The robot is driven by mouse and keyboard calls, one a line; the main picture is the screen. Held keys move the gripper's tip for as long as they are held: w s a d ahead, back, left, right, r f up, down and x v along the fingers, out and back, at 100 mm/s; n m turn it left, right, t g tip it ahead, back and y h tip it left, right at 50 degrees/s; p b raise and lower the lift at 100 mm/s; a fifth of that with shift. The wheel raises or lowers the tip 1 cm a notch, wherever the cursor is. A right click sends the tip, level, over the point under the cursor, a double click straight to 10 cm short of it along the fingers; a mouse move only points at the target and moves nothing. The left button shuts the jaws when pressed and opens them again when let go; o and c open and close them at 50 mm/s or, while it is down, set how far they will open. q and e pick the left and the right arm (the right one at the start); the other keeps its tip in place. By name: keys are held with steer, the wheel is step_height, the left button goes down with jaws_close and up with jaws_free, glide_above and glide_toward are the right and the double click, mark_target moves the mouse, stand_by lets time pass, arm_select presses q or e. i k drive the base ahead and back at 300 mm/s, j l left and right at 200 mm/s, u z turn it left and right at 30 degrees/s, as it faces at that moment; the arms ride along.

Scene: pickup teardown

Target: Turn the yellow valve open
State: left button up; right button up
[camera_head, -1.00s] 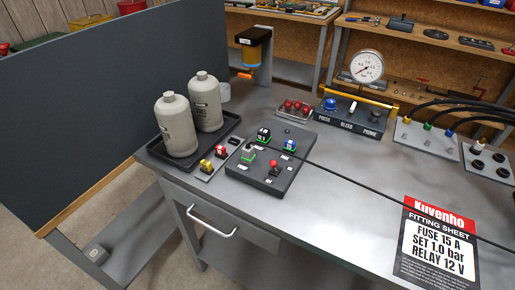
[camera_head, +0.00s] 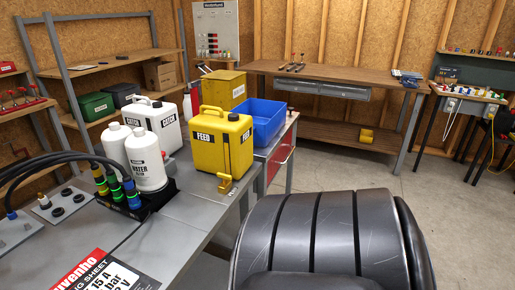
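A yellow jerrycan labelled FEED (camera_head: 222,142) stands upright on the grey bench near its right end. A small yellow valve (camera_head: 228,184) sits low at its front, by the bench edge. From here I cannot tell whether the valve is open or shut. Neither of my grippers is in view.
White CATCH can (camera_head: 165,122), white bottles (camera_head: 150,160) and colored hose connectors (camera_head: 115,190) stand left of the jerrycan. A blue bin (camera_head: 262,120) is behind it, right. A large black ribbed shape fills the bottom centre. The floor (camera_head: 430,205) at right looks clear.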

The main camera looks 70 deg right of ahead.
mark_target(224, 176)
steer(key=z, duration=2.15)
steer(key=j+z, duration=0.2)
steer(key=z, duration=0.25)
